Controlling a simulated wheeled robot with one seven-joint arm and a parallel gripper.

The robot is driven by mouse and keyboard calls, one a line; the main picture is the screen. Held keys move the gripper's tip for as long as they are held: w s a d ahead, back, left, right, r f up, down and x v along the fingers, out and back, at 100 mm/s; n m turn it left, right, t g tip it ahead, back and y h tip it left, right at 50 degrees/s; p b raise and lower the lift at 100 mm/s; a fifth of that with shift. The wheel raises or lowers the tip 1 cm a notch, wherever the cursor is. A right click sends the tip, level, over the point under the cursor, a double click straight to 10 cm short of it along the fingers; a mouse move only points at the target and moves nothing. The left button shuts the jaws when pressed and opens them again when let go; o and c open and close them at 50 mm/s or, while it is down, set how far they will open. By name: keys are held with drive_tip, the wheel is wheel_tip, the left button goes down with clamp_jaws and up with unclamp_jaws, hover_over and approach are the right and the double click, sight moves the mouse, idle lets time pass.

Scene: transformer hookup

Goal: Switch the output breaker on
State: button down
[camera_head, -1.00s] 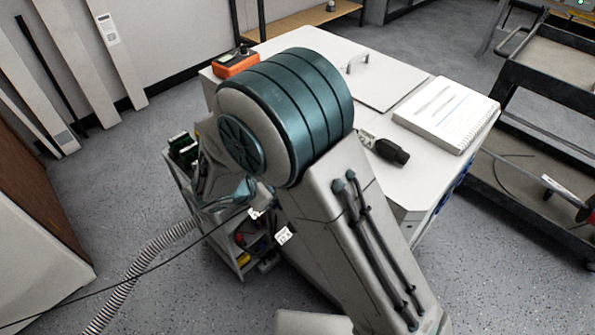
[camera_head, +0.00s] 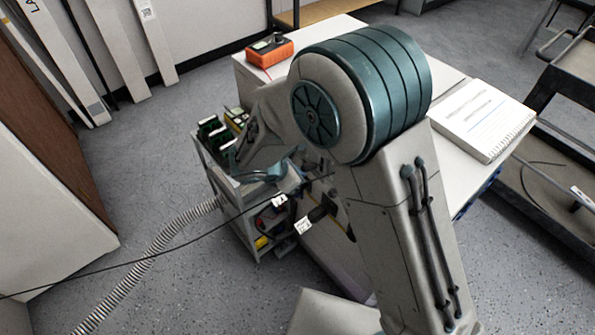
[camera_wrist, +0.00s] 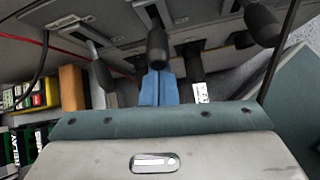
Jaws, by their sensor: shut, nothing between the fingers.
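In the wrist view, my gripper (camera_wrist: 158,86) shows as blue fingers closed together, with nothing between them. The fingertips are at or just beneath a black handle (camera_wrist: 157,47) on a grey panel (camera_wrist: 112,18); I cannot tell whether they touch. More black handles stand on the panel, one at the left (camera_wrist: 101,76) and one at the upper right (camera_wrist: 262,24). No readable label shows which one is the output breaker. In the head view, one black handle (camera_head: 318,213) shows on the cabinet's side, and my arm hides much of that side.
A shelf cart (camera_head: 222,183) with green and yellow modules stands left of the panel. A black cable crosses the floor side. An orange meter (camera_head: 269,50) and a notebook (camera_head: 482,118) lie on the cabinet top. A dark cart (camera_head: 560,150) stands at right.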

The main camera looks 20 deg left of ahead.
wheel_tip(320, 180, down, 4)
drive_tip(key=s+a+b, duration=0.1)
drive_tip(key=a+b, duration=0.1)
drive_tip(key=b, duration=0.1)
drive_tip(key=p+v, duration=0.1)
drive_tip(key=v, duration=0.9)
drive_tip(key=shift+s, duration=0.2)
drive_tip(key=shift+r, duration=0.2)
drive_tip(key=w+d+r+m+g+p, duration=0.2)
drive_tip(key=d+r+m, duration=0.4)
drive_tip(key=d, duration=0.4)
drive_tip(key=w+d+r+m+g+p, duration=0.1)
drive_tip(key=d+r+m+g+p, duration=0.15)
drive_tip(key=d+r+m, duration=0.5)
drive_tip(key=s+d+r+m+y+p, duration=0.1)
drive_tip(key=s+d+r+m+p, duration=0.1)
drive_tip(key=s+d+r+m, duration=0.2)
drive_tip(key=s+d+r+m+y+p, duration=0.2)
drive_tip(key=s+d+r+m+p, duration=0.1)
drive_tip(key=d+m, duration=0.7)
drive_tip(key=shift+s+d+r+y+p, duration=0.4)
drive_tip(key=shift+s+d, duration=0.75)
drive_tip(key=shift+d, duration=0.85)
